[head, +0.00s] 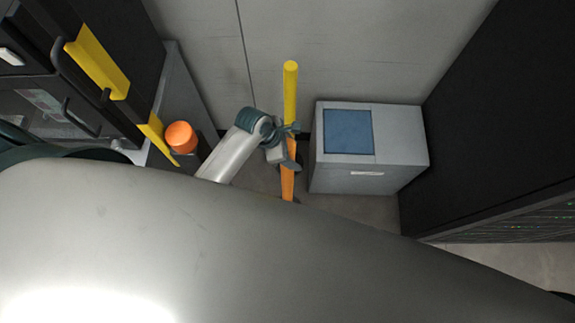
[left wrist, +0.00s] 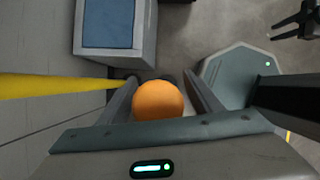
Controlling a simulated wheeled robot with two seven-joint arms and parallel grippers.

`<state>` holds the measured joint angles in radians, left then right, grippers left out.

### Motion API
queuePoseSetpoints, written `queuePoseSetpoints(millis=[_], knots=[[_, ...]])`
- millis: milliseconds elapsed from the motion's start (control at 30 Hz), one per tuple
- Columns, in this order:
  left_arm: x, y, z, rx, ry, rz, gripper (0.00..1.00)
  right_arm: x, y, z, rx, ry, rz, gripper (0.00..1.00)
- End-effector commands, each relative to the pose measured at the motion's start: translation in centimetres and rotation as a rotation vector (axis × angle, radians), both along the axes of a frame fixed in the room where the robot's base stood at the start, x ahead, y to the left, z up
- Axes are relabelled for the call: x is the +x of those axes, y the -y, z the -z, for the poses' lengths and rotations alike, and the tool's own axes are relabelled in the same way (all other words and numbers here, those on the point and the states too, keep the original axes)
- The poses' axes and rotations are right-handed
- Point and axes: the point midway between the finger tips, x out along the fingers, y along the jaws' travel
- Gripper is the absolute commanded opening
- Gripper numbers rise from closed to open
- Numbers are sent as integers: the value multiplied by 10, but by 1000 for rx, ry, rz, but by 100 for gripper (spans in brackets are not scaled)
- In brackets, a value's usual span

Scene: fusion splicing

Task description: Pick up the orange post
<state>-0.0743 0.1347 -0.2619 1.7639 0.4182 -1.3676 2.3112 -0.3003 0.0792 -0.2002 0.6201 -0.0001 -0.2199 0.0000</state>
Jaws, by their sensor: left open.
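The orange post (head: 287,184) shows in the head view as a narrow orange length just below my left gripper (head: 283,145). My big pale arm link hides its lower end. In the left wrist view a round orange end (left wrist: 157,99) sits between the two dark fingers of my left gripper (left wrist: 157,92). The fingers are apart, one on each side of it. I cannot tell whether they touch it. My right gripper (left wrist: 296,20) seems to show at the upper right corner of the left wrist view, with its fingers apart.
A yellow post (head: 290,90) stands just beyond my left gripper; whether it joins the orange one is unclear. A grey box with a blue panel (head: 395,145) is close on the right. An orange cylinder (head: 181,137) sits by the cabinet on the left. A dark rack (head: 500,120) stands right.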

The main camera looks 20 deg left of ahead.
Motion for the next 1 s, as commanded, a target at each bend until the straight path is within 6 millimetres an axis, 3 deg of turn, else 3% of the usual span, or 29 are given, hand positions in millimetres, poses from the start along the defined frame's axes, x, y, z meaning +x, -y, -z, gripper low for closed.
queuePoseSetpoints(millis=[167, 433, 1000], knots=[[0, 0, 0, 0, 0, 0, 59, 0, 0, 0, 0, 0, 0, 31], [0, 0, 0, 0, 0, 0, 0, 0, 1, 0, -1, -1, 0, 31], [7, -1, -8, -3, 5, 1, 0, 1, 1, 0, -1, 0, 0, 31]])
